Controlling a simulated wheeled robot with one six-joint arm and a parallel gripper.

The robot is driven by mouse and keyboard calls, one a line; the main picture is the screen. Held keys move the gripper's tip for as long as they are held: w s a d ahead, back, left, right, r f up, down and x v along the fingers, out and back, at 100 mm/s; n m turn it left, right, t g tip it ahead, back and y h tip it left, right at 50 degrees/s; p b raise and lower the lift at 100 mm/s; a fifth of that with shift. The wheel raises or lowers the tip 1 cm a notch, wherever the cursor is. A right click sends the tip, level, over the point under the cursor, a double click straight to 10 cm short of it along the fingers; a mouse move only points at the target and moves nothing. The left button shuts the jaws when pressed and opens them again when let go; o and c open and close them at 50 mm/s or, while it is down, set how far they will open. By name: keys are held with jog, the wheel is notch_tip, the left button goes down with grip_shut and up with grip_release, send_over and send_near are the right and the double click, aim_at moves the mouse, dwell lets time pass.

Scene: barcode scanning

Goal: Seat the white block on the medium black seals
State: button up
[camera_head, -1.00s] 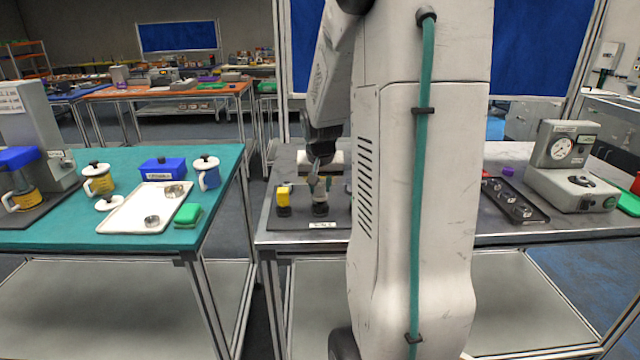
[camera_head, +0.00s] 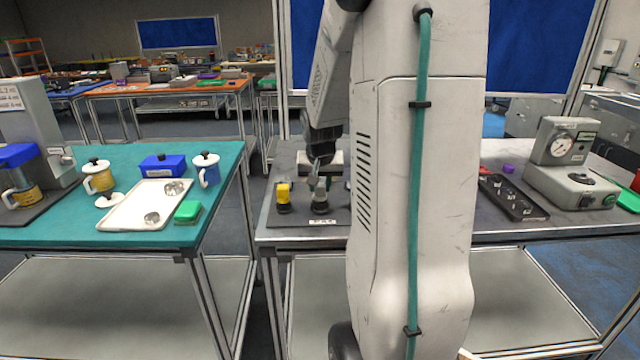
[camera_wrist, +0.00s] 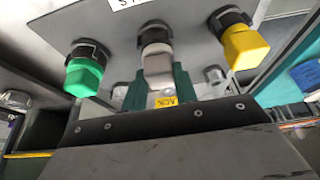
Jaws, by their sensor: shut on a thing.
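The white block (camera_wrist: 158,64), light grey in this light, is between the teal fingers of my gripper (camera_wrist: 158,84) in the wrist view. My gripper is shut on it. The block's far end meets a black seal (camera_wrist: 153,32); I cannot tell how deep it sits. In the head view the white block (camera_head: 321,187) stands about upright over a dark seal base (camera_head: 320,207), below my gripper (camera_head: 321,172). The fingers hide part of the block.
A yellow block (camera_wrist: 244,46) and a green block (camera_wrist: 84,75) stand on black seals either side of the white block, on a grey labelled plate (camera_wrist: 190,18). A black tray (camera_head: 524,208) and a gauge device (camera_head: 568,170) are at the right. A teal table (camera_head: 225,172) is at the left.

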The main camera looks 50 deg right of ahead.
jog(key=shift+f, duration=0.25)
jog(key=o, duration=1.5)
jog(key=shift+c, duration=0.2)
jog(key=shift+r, duration=3.75)
